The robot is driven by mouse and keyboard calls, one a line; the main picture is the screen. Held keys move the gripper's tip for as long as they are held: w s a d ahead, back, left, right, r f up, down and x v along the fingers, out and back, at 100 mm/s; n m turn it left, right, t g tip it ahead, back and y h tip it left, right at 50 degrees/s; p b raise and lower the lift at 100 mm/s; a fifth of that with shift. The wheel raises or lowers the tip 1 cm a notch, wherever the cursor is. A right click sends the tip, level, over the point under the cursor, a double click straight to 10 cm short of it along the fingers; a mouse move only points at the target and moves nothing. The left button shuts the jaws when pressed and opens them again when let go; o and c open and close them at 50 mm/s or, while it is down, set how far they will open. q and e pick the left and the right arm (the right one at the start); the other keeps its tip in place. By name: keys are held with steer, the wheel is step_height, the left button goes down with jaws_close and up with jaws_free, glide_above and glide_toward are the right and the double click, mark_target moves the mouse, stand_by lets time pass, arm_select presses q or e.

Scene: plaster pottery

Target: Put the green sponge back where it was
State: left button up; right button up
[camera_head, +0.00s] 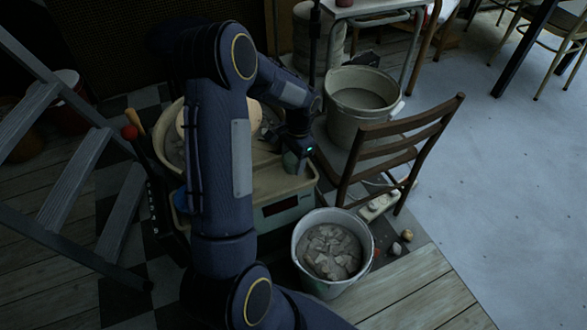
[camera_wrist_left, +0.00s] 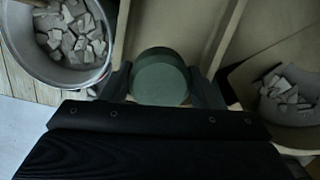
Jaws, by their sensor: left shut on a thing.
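The green sponge (camera_wrist_left: 160,78) is a round, thick disc in the left wrist view, held between the two fingers of my left gripper (camera_wrist_left: 162,85). In the head view my left gripper (camera_head: 298,160) is low at the right side of the cream pottery wheel (camera_head: 285,188). In the left wrist view, cream panels of the wheel (camera_wrist_left: 188,25) lie behind the sponge. I cannot tell whether the sponge touches a surface. My right gripper is not in view.
A bucket of grey clay pieces (camera_head: 331,252) stands in front of the wheel; it also shows in the left wrist view (camera_wrist_left: 103,62). A wooden chair (camera_head: 412,135) holds another bucket (camera_head: 358,120). A grey stepladder (camera_head: 75,190) stands left. Open pale floor (camera_head: 510,170) lies right.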

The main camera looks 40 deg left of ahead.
mark_target(293, 166)
arm_select(q)
steer(key=shift+w+a+f, duration=0.1)
steer(key=shift+w+f, duration=0.05)
steer(key=shift+f, duration=0.05)
steer(key=shift+w+a+f+b, duration=0.15)
steer(key=shift+f+b, duration=0.45)
steer(key=shift+f, duration=0.35)
steer(key=shift+w+f+b, duration=0.1)
steer(key=shift+f+b, duration=0.45)
steer(key=shift+f, duration=0.35)
steer(key=shift+f, duration=0.2)
steer(key=o, duration=0.9)
